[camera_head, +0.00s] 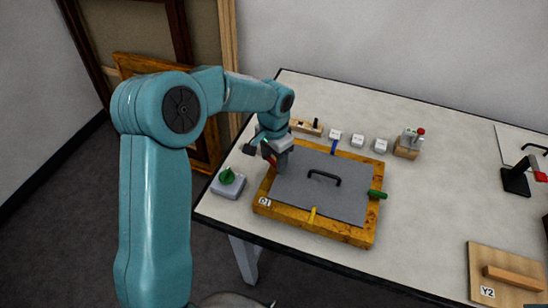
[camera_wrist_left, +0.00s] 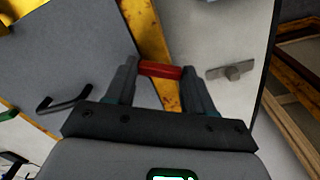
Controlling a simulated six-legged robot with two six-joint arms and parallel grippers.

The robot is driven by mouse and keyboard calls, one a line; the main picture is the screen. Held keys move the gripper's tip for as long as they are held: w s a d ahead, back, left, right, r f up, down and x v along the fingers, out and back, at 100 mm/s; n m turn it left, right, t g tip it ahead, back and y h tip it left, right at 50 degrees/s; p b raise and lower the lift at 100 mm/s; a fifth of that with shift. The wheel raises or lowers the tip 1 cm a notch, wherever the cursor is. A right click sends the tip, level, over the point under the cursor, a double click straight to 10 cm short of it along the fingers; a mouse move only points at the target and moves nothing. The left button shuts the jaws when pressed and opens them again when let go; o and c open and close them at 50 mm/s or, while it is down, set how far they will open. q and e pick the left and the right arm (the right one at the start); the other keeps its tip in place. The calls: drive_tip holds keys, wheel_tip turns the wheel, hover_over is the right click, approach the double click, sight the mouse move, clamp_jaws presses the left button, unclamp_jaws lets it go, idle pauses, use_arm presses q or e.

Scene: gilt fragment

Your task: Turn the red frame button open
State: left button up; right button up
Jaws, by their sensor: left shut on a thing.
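A gilt frame (camera_head: 330,228) labelled Q1 lies on the table, with a grey backing board (camera_head: 310,198) and a black handle (camera_head: 324,177) inside it. My left gripper (camera_head: 270,159) is over the frame's left rail. In the left wrist view the gripper (camera_wrist_left: 160,74) is shut on the red button (camera_wrist_left: 160,69), which lies across the gilt rail between the two fingers. Whether its inner end overlaps the board is hard to tell. A blue button (camera_head: 334,146), a green button (camera_head: 377,194) and a yellow button (camera_head: 312,214) sit on the other sides.
A grey box with a green knob (camera_head: 227,177) stands left of the frame. Small white blocks (camera_head: 358,140) and a wooden block with a red-tipped lever (camera_head: 408,146) stand behind. A board labelled Y2 (camera_head: 510,262) lies at the right; table between is clear.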

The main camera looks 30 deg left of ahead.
sight(273, 162)
use_arm(q)
drive_tip(key=m, duration=0.6)
drive_tip(key=shift+r, duration=0.1)
drive_tip(key=m, duration=0.6)
drive_tip(key=shift+a+p, duration=0.1)
drive_tip(key=shift+p, duration=0.3)
drive_tip(key=shift+w, duration=0.1)
drive_tip(key=o, duration=0.9)
drive_tip(key=shift+o, duration=0.7)
wheel_tip(273, 162, up, 16)
drive_tip(key=shift+r, duration=0.2)
drive_tip(key=shift+s, duration=0.2)
